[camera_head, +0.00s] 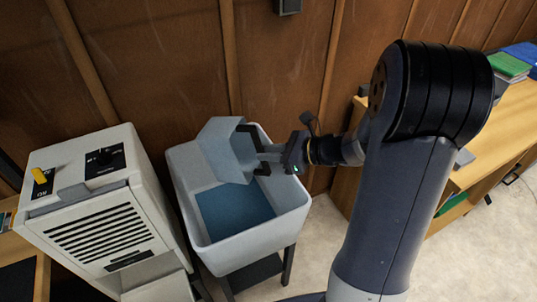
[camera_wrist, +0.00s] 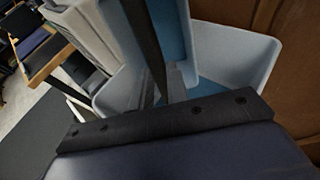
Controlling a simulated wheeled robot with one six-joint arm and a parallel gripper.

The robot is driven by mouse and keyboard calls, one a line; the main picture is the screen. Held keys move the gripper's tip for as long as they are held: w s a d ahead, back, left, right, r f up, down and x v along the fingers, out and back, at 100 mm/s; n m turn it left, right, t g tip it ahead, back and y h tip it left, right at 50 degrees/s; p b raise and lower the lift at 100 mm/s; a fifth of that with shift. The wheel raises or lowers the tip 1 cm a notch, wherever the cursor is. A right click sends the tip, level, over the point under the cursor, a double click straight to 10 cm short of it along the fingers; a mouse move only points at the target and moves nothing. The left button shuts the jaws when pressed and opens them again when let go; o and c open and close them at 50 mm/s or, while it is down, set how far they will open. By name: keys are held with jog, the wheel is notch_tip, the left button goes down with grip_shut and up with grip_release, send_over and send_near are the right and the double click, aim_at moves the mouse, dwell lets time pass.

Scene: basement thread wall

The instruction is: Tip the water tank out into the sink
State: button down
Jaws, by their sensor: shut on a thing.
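The water tank (camera_head: 222,150) is a pale blue-grey box, held tilted over and partly within the sink. It has a dark handle (camera_head: 257,138) on its right side. My gripper (camera_head: 264,150) is shut on this handle. In the wrist view the tank (camera_wrist: 172,28) stands beyond the dark handle bar (camera_wrist: 146,45), close to the fingers. The sink (camera_head: 279,218) is a pale grey basin on dark legs; its wall also shows in the wrist view (camera_wrist: 238,55). A flat blue surface (camera_head: 232,211) that looks like water covers its bottom.
A wood-panelled wall (camera_head: 165,65) is right behind. A wooden bench (camera_head: 480,163) with books (camera_head: 509,66) is at right. Pale floor (camera_head: 330,245) shows between.

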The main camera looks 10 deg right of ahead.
aim_at(267, 164)
jog(key=shift+s+d+f+y+b, duration=0.1)
jog(key=shift+d+f+y+b, duration=0.1)
jog(key=shift+f+y+b, duration=0.7)
jog(key=shift+r+t+h+b, duration=0.15)
jog(key=shift+t+h+b, duration=0.15)
jog(key=shift+b, duration=0.2)
jog(key=shift+f+t+y+b, duration=0.8)
jog(key=shift+f+y+b, duration=0.65)
jog(key=shift+b, duration=2.4)
